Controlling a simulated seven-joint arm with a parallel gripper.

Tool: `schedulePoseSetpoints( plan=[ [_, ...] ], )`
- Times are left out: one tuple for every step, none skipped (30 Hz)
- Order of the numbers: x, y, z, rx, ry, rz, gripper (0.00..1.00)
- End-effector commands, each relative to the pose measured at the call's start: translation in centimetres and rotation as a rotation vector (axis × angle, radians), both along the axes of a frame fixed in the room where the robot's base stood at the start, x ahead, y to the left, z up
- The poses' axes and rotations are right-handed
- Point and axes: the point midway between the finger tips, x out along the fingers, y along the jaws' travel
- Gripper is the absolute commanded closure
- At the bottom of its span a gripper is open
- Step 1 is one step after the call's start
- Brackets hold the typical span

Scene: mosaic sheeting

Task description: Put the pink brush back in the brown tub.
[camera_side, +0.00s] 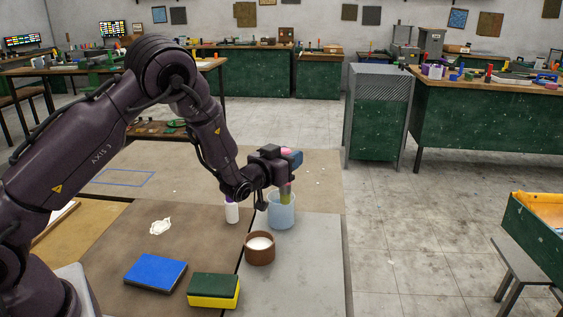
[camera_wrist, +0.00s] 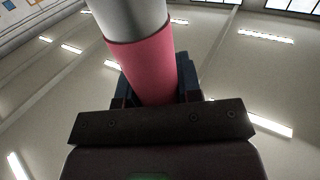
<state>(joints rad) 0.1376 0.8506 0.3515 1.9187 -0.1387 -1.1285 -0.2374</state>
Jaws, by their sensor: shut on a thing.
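My gripper (camera_side: 291,159) is shut on the pink brush (camera_side: 286,152), and its dark blue fingers show on both sides of it in the wrist view (camera_wrist: 157,85). There the brush (camera_wrist: 143,62) is a thick pink cylinder with a pale grey section beyond it. In the side view, a dull olive and pinkish part hangs below the fingers at the mouth of a translucent light-blue tub (camera_side: 282,215). I cannot tell whether it is inside that tub or behind its rim. The brown tub (camera_side: 260,254) stands nearer the camera, with white material inside.
A white bottle with a purple cap (camera_side: 232,212) stands left of the light-blue tub. A blue block (camera_side: 155,273) and a green-and-yellow sponge (camera_side: 214,291) lie at the front. A crumpled white patch (camera_side: 160,227) lies left. The grey surface right of the brown tub is clear.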

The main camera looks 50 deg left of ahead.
Motion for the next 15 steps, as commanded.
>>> schedulePoseSetpoints(
  plan=[
    [-1.5,-1.0,0.1,-0.004,0.004,0.005,0.92],
    [-2.3,-1.4,0.1,-0.004,0.005,0.010,0.92],
    [-3.4,-1.7,0.1,-0.005,0.007,0.020,0.92],
    [-4.2,-1.8,0.1,-0.003,0.008,0.028,0.92],
    [-5.0,-1.9,0.1,-0.001,0.009,0.037,0.92],
    [-5.9,-1.9,0.1,0.003,0.011,0.049,0.92],
    [-6.6,-1.8,0.0,0.006,0.012,0.060,0.92],
    [-7.1,-1.7,0.0,0.009,0.014,0.070,0.92],
    [-7.8,-1.4,-0.1,0.014,0.015,0.083,0.92],
    [-8.2,-1.2,-0.2,0.017,0.014,0.092,0.92],
    [-8.4,-1.1,-0.3,0.021,0.014,0.099,0.92],
    [-8.7,-1.0,-0.4,0.025,0.015,0.105,0.92],
    [-8.7,-1.0,-0.3,0.029,0.007,0.106,0.92],
    [-8.8,-0.9,-0.4,0.032,0.005,0.107,0.92],
    [-8.7,-1.0,-0.5,0.034,0.001,0.106,0.92]
  ],
)
